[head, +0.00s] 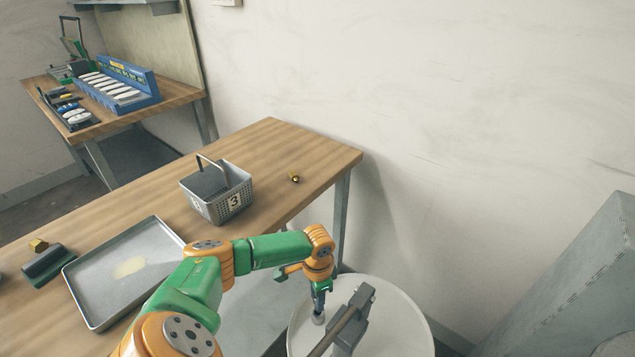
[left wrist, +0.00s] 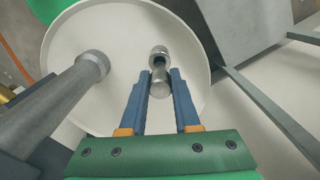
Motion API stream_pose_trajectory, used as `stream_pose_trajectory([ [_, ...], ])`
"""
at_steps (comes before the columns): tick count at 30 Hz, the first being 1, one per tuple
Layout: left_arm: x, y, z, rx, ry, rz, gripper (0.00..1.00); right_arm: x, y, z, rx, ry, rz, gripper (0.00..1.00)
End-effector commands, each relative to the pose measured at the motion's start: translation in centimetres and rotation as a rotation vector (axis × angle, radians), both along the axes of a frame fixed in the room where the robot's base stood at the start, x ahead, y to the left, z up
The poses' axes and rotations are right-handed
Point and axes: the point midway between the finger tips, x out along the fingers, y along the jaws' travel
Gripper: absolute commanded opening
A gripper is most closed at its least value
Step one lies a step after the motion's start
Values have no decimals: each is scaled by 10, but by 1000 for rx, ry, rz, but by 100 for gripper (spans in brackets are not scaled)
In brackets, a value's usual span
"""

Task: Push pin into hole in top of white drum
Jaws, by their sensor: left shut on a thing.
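The white drum (head: 400,318) stands at the bottom right of the head view, and its round top fills much of the left wrist view (left wrist: 120,35). My left gripper (head: 320,296) reaches down over the drum's top. In the left wrist view its blue fingers (left wrist: 160,86) are shut on a shiny metal pin (left wrist: 160,82). The pin's far end meets a short grey metal collar (left wrist: 158,53) on the drum top. How deep the pin sits, and the hole itself, I cannot tell. My right gripper is not in view.
A grey bar with a block (head: 352,320) crosses over the drum beside my gripper; a thick grey rod (left wrist: 60,98) is close at left in the wrist view. The wooden table (head: 285,150) holds a basket (head: 212,208), a metal tray (head: 85,312) and a brass piece (head: 295,178).

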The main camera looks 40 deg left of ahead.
Motion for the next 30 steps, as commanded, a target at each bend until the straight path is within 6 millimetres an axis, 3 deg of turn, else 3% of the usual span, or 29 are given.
stream_pose_trajectory([
  [30, -1, -1, 0, -1, 1, -1, 0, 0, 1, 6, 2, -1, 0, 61],
])
